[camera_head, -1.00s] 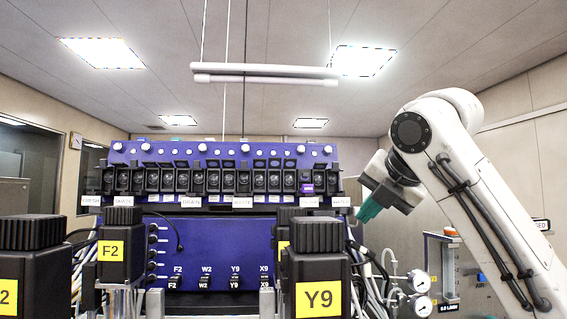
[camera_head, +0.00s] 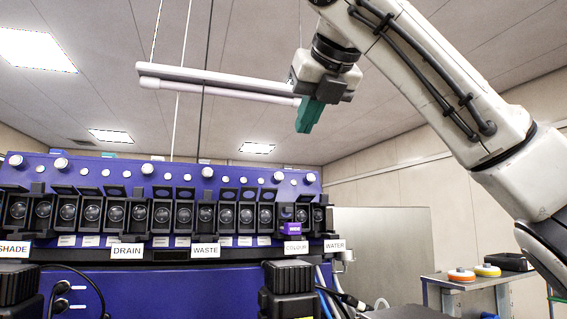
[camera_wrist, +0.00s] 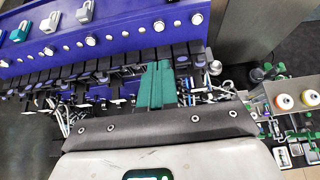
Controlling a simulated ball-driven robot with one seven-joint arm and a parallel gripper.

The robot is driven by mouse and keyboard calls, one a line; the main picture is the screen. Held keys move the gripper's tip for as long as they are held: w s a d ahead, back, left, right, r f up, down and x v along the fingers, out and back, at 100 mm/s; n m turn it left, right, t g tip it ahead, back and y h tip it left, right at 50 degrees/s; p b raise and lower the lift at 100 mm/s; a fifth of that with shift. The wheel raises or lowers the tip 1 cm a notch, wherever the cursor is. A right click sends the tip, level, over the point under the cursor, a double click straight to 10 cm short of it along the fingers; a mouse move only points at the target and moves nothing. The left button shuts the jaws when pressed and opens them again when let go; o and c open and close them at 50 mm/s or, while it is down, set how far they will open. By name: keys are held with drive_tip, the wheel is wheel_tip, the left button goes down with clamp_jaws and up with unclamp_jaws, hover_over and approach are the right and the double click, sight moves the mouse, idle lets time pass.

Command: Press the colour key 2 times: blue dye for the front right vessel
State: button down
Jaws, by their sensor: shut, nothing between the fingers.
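The COLOUR label (camera_head: 296,247) is on the right part of the blue panel (camera_head: 150,172), with a small purple key (camera_head: 292,229) just above it. My gripper (camera_head: 309,115) has teal fingers that are closed together and empty. In the head view it points down and shows above the right end of the panel, apart from the keys. In the wrist view its fingers (camera_wrist: 157,85) overlap the row of black key units and hide some of them. A black-capped block (camera_head: 290,278) shows at the bottom below COLOUR; I cannot tell which vessel it belongs to.
DRAIN (camera_head: 127,251), WASTE (camera_head: 205,251) and WATER (camera_head: 334,246) labels mark neighbouring units. A pale bar (camera_head: 218,81) hangs overhead; in the picture its right end meets my gripper. Cables run below the panel.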

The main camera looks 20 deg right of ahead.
sight(280, 177)
drive_tip(key=p+x, duration=0.1)
drive_tip(key=x, duration=0.3)
drive_tip(key=p+x, duration=0.2)
drive_tip(key=x, duration=0.3)
drive_tip(key=r+p+x, duration=0.1)
drive_tip(key=x, duration=0.3)
drive_tip(key=shift+w+f, duration=0.25)
drive_tip(key=shift+w, duration=0.35)
